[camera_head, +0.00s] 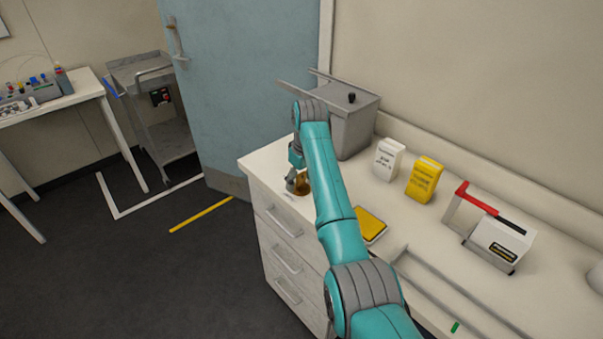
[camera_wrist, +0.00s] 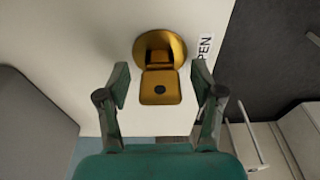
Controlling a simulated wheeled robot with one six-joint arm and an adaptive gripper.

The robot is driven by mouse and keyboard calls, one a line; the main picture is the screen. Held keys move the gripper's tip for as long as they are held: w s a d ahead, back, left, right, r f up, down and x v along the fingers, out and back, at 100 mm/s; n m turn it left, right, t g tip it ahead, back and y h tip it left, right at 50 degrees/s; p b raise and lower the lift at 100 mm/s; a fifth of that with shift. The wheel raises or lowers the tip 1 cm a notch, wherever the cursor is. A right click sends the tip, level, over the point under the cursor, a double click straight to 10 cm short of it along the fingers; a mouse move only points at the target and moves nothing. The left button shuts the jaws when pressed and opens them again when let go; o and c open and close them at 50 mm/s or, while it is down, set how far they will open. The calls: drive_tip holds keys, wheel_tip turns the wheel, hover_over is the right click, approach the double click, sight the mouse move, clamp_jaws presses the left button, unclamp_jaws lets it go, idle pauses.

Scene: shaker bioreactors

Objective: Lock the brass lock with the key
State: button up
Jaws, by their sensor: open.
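The brass lock (camera_wrist: 172,41) is a round gold disc on the white counter in the wrist view. The brass key (camera_wrist: 160,90) has a squarish head with a dark round hole and appears to stand out from the lock's middle. My gripper (camera_wrist: 160,80) is open, with one finger on each side of the key head and visible gaps between. In the head view my gripper (camera_head: 291,184) is at the counter's left end, by the brass lock (camera_head: 303,186), which my arm partly hides. The key cannot be made out there.
A label (camera_wrist: 205,47), partly hidden and reading "PEN", lies right of the lock. A grey box (camera_head: 357,115) stands behind my arm. White (camera_head: 388,160) and yellow (camera_head: 424,180) containers, a yellow-topped pad (camera_head: 370,224) and a red-handled device (camera_head: 497,240) sit farther right.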

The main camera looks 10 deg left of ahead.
drive_tip(key=shift+f, duration=0.1)
clamp_jaws()
drive_tip(key=shift+f, duration=0.35)
idle(0.5)
drive_tip(key=n, duration=0.4)
drive_tip(key=shift+s+f+n+g, duration=0.1)
drive_tip(key=shift+s+n+g, duration=0.05)
drive_tip(key=shift+n+g, duration=0.25)
